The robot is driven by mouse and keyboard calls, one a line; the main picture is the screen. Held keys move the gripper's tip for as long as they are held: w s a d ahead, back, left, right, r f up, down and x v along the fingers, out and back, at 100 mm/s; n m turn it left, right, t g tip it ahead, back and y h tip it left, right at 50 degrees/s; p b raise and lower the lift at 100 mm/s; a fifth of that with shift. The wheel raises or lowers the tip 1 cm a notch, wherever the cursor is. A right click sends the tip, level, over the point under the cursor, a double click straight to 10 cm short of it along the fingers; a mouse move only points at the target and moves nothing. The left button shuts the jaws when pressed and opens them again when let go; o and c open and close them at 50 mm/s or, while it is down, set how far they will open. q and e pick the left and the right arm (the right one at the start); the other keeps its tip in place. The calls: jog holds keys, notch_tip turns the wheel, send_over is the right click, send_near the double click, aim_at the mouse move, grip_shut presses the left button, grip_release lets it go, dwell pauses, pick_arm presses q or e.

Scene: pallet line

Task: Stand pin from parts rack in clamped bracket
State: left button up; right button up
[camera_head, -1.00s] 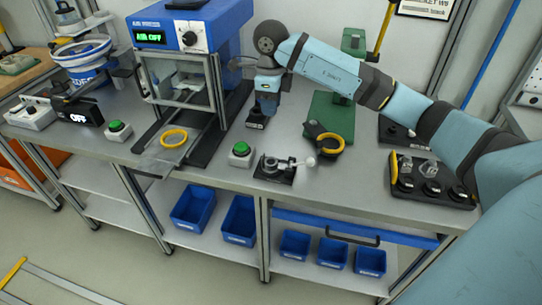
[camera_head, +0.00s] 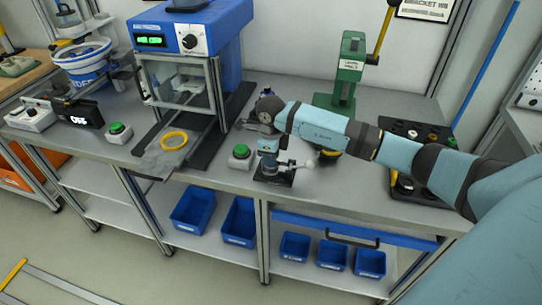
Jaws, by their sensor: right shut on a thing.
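My right gripper (camera_head: 270,171) points down over the clamp fixture (camera_head: 286,181), which stands near the bench's front edge. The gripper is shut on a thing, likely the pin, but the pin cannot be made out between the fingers. The clamped bracket is mostly hidden behind the gripper, so I cannot tell whether the pin touches it. The clamp's white handle knob (camera_head: 311,164) shows just right of the gripper. The dark parts rack (camera_head: 436,202), with several round parts, lies at the right, partly covered by my right arm. My left gripper is not in view.
A green button box (camera_head: 240,157) stands close left of the fixture. The blue press (camera_head: 208,28) is behind on the left, with a yellow ring (camera_head: 174,140) at its front. A green lever press (camera_head: 347,75) stands behind my arm. Blue bins (camera_head: 194,210) sit below.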

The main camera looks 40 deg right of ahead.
jog(key=shift+f, duration=0.2)
jog(key=o, duration=0.9)
jog(key=shift+o, duration=0.2)
jog(key=shift+r, duration=0.15)
